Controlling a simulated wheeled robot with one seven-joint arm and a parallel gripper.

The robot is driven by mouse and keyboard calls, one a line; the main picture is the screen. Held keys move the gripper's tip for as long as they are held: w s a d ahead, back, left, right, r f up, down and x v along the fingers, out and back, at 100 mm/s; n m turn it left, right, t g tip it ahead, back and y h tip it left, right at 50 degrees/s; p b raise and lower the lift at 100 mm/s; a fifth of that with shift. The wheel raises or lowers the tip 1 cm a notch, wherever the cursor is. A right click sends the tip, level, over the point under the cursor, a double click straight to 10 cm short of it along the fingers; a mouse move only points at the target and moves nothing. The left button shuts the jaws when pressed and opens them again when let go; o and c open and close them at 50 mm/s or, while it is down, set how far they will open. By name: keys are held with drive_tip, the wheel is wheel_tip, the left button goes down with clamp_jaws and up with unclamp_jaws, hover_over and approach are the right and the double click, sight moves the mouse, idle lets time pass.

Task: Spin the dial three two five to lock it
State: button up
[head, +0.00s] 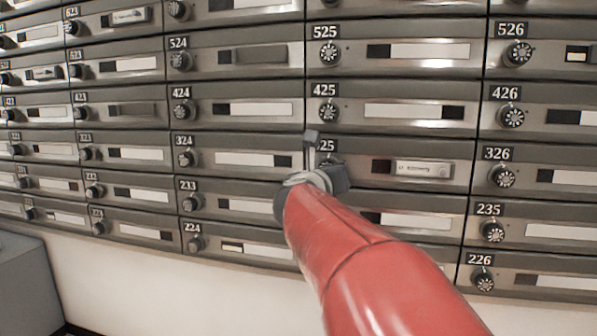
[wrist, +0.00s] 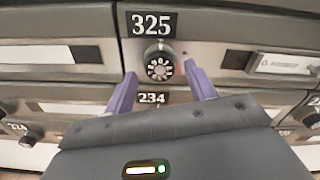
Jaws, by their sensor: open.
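The dial of box 325 (wrist: 159,67) is a small black knob with white marks, below the number plate 325 (wrist: 151,25) in the wrist view. In the head view it is mostly hidden behind my gripper (head: 318,150), and only part of its plate (head: 327,146) shows. My gripper (wrist: 162,90) is open. The fingertips sit slightly lower than the dial in the wrist view.
Rows of grey mailboxes with similar dials fill the wall. Dial 425 (head: 327,111) is just above and dial 326 (head: 502,177) is to the right. A plate marked 234 (wrist: 152,98) is below. A grey box (head: 25,280) stands at the lower left.

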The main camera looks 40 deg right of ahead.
drive_tip(key=v, duration=0.6)
drive_tip(key=shift+s+a+p, duration=0.2)
drive_tip(key=shift+p, duration=0.1)
drive_tip(key=a+f+n+t+y, duration=0.2)
drive_tip(key=a+f+n+y, duration=0.4)
drive_tip(key=a+n, duration=0.55)
drive_tip(key=a+f+n+t+y, duration=0.25)
drive_tip(key=a+n+y, duration=0.55)
drive_tip(key=n, duration=0.6)
drive_tip(key=s+a+f+n+g, duration=0.2)
drive_tip(key=s+f+n+g, duration=0.3)
drive_tip(key=s+f+n, duration=0.35)
drive_tip(key=s+a+f+n+g, duration=0.2)
drive_tip(key=s+f+n+g, duration=0.35)
drive_tip(key=f+n, duration=0.45)
wheel_tip(320, 180, up, 12)
drive_tip(key=s+m+p, duration=0.1)
drive_tip(key=p, duration=1.1)
drive_tip(key=shift+d+p, duration=0.2)
drive_tip(key=shift+p, duration=0.2)
